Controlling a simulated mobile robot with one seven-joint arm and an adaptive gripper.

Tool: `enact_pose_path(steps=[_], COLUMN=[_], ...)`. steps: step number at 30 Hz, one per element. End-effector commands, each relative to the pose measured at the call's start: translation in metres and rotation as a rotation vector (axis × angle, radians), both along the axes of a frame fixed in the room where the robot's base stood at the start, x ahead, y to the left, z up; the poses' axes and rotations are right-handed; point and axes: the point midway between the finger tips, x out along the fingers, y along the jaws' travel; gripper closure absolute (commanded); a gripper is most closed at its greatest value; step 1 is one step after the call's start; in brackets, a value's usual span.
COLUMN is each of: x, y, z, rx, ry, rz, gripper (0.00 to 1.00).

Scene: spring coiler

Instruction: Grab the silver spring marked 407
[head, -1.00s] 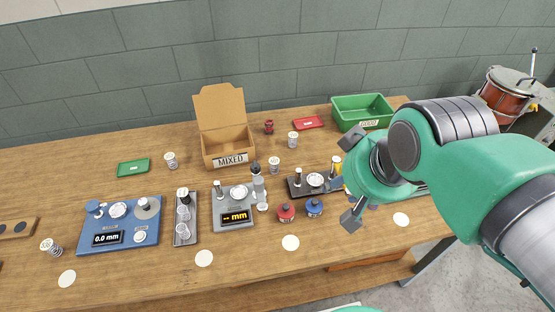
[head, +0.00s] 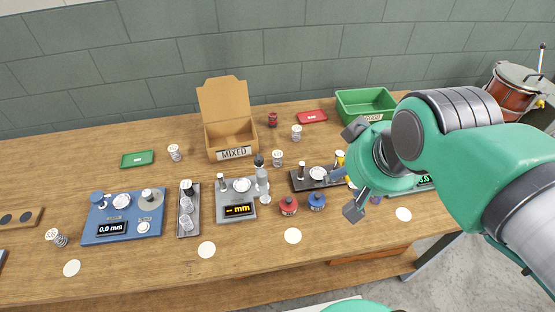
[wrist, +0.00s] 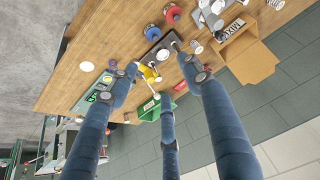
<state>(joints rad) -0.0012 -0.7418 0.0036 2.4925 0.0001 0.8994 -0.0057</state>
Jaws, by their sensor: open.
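Several silver springs with white tops stand on the bench in the head view. One spring (head: 174,152) is at the back left, one spring (head: 277,158) is right of the cardboard box, and another spring (head: 297,132) is behind it. A further spring (head: 56,238) lies tilted at the left. Their numbers are too small to read, so I cannot tell which is 407. My gripper (head: 357,170) is open and empty at the right, above the bench, apart from these springs. It also shows in the wrist view (wrist: 155,74), fingers spread. It hides part of the bench behind it.
The cardboard box (head: 231,154) marked MIXED and a green bin (head: 352,108) stand at the back. A blue gauge (head: 125,238), a grey gauge (head: 237,213) and a dark fixture (head: 307,185) stand along the middle. Red (head: 288,212) and blue (head: 317,207) pieces sit near my gripper. The front strip holds flat white discs.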

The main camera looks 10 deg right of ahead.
Motion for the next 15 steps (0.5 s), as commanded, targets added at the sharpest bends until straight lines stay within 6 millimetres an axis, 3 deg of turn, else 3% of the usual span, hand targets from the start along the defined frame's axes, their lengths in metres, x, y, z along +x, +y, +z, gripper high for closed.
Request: enact_pose_path(steps=[8,15], x=[0.033,0.086], y=[0.004,0.011], z=[0.009,0.012], rx=[-0.022,-0.054], ry=[0.047,0.114], rz=[0.054,0.14], gripper=[0.51,0.51])
